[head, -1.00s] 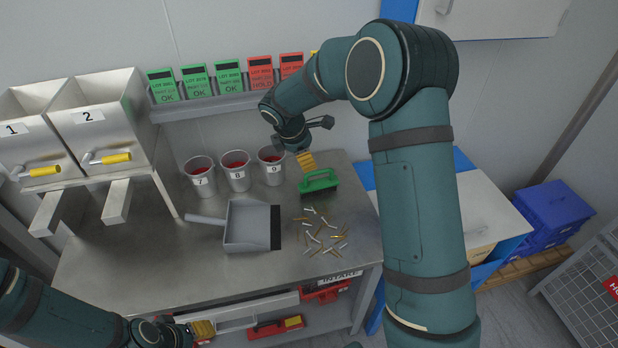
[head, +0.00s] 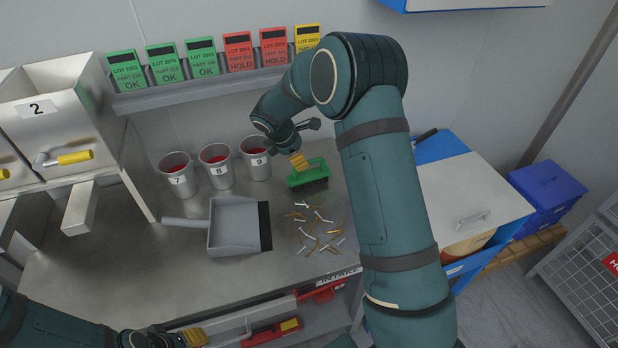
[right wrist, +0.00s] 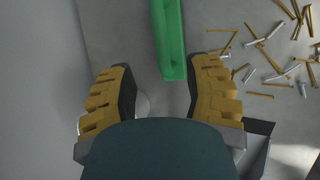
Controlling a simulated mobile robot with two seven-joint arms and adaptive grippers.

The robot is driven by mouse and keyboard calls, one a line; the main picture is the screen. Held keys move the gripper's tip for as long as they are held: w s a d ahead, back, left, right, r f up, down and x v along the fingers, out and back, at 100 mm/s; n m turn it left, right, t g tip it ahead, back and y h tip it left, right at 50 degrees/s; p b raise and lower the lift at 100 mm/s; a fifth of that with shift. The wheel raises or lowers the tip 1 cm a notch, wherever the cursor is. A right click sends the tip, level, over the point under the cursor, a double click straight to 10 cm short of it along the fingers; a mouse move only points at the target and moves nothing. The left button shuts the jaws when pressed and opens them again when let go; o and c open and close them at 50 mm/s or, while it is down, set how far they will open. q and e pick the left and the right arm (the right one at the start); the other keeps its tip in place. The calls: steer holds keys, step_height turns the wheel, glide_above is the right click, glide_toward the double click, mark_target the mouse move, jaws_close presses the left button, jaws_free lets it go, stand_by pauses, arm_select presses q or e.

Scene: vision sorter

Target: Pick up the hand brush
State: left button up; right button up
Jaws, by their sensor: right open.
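The green hand brush (head: 309,176) stands on the metal worktop, beyond the scattered screws, with its dark bristles down. My right gripper (head: 301,163) is at the brush's left end, close to its handle. In the right wrist view, the right gripper (right wrist: 162,88) is open with nothing between its yellow pads. The green handle (right wrist: 168,40) there lies ahead of the fingertips, nearer the right finger. Whether a finger touches it cannot be told. My left gripper (head: 192,338) is low at the bottom of the head view, away from the brush; its jaw opening is unclear.
Loose screws (head: 318,230) lie in front of the brush. A grey dustpan (head: 232,228) is to their left. Cups 7 (head: 177,180), 8 (head: 216,170) and 9 (head: 256,162) stand left of the brush. A shelf (head: 200,92) with lot cards runs behind.

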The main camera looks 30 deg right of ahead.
mark_target(309, 172)
steer(key=x, duration=0.5)
steer(key=shift+s+d+f+b, duration=0.2)
steer(key=shift+f+b, duration=0.1)
steer(key=shift+b, duration=0.1)
jaws_close()
